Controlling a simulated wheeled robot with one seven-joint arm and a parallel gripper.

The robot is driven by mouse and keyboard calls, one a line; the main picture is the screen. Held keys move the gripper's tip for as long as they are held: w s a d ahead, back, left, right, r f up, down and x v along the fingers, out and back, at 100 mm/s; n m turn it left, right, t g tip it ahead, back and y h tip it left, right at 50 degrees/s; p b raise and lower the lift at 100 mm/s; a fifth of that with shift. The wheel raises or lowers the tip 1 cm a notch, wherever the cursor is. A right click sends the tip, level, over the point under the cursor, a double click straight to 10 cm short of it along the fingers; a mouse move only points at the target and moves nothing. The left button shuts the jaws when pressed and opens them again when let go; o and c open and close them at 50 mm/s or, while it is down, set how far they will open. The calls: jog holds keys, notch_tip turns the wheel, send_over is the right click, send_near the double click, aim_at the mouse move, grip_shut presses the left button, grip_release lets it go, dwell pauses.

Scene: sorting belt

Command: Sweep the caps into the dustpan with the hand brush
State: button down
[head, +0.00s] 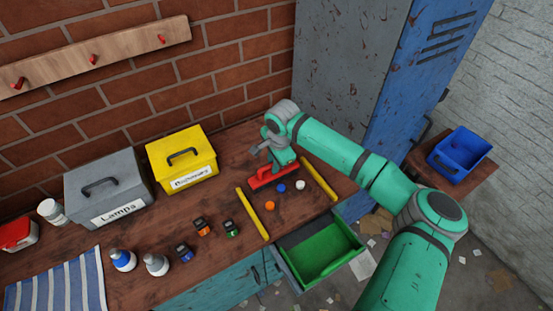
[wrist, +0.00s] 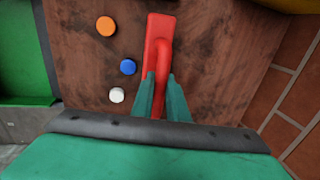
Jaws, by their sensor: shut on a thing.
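My gripper (head: 277,163) is shut on the handle of the red hand brush (head: 262,181). In the wrist view my gripper's fingers (wrist: 161,95) sit either side of the brush's red handle (wrist: 162,55). The brush is low at the bench top; I cannot tell whether it touches. Three caps lie in front of it, apart from it: an orange cap (head: 270,205), a blue cap (head: 281,188) and a white cap (head: 300,184). The green dustpan (head: 325,253), with a dark lip, is at the bench's front edge and looks empty. It also shows in the wrist view (wrist: 25,50).
Two yellow strips (head: 252,214) (head: 319,179) flank the caps. Left on the bench (head: 190,265) are a yellow box (head: 182,158), a grey box (head: 107,188), bottles, small jars and a striped cloth (head: 55,285). A blue bin (head: 459,153) stands at right.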

jog(key=shift+s+d, duration=1)
jog(key=shift+s, duration=0.25)
jog(key=shift+s+d, duration=1)
jog(key=shift+s, duration=0.2)
jog(key=shift+s+d, duration=1)
jog(key=shift+s, duration=0.25)
jog(key=shift+s+d, duration=0.45)
jog(key=shift+s, duration=0.3)
jog(key=shift+s+d, duration=0.4)
jog(key=shift+s, duration=0.35)
jog(key=shift+s+d, duration=2.2)
jog(key=shift+s, duration=0.6)
notch_tip(320, 180, up, 7)
jog(key=shift+f, duration=0.15)
